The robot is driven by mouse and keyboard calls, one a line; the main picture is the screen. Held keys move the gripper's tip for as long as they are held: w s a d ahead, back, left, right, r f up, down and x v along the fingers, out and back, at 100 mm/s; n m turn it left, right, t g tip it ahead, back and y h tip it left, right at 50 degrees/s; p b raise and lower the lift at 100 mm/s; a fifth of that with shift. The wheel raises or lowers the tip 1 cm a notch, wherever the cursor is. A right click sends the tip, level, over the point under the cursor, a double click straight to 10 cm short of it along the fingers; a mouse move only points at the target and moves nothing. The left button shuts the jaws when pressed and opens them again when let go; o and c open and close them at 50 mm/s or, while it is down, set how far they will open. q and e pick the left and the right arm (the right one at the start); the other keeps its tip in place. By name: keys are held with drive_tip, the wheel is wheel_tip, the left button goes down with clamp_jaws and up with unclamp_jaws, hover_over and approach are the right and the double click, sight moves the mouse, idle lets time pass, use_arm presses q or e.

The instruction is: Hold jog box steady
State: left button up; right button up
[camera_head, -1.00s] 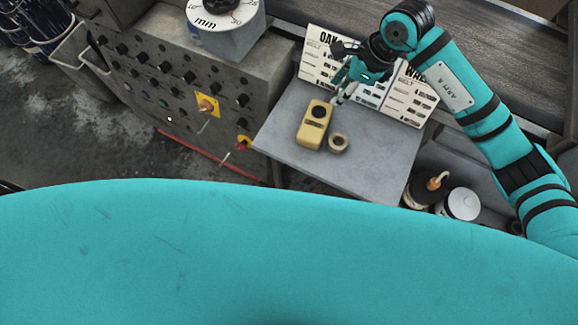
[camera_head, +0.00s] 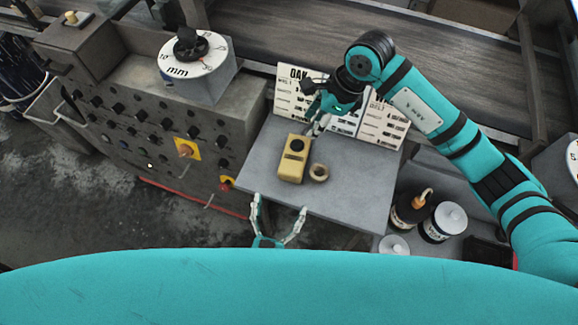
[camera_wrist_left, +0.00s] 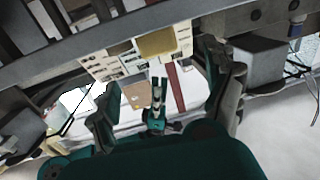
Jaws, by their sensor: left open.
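The jog box (camera_head: 292,158), a yellow box with a round black knob, lies on the grey table (camera_head: 260,165). My right gripper (camera_head: 318,127) is just above and behind its far right corner; I cannot tell whether it touches the box or how its fingers stand. My left gripper (camera_head: 279,205) is open and empty at the table's near edge, short of the box, with its fingers spread toward it. The left wrist view shows its two spread fingers (camera_wrist_left: 170,85) with nothing gripped; I cannot make out the jog box there for certain.
A tan ring (camera_head: 319,172) lies right beside the box. Printed cards (camera_head: 380,122) stand at the table's back. A control cabinet (camera_head: 130,105) with knobs and a dial (camera_head: 195,54) is at left. Cans (camera_head: 442,222) stand at right. The table's left part is bare.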

sight(293, 161)
use_arm(q)
drive_tip(key=x, duration=1.3)
drive_tip(key=shift+w, duration=0.1)
drive_tip(key=c, duration=1.4)
use_arm(e)
clamp_jaws()
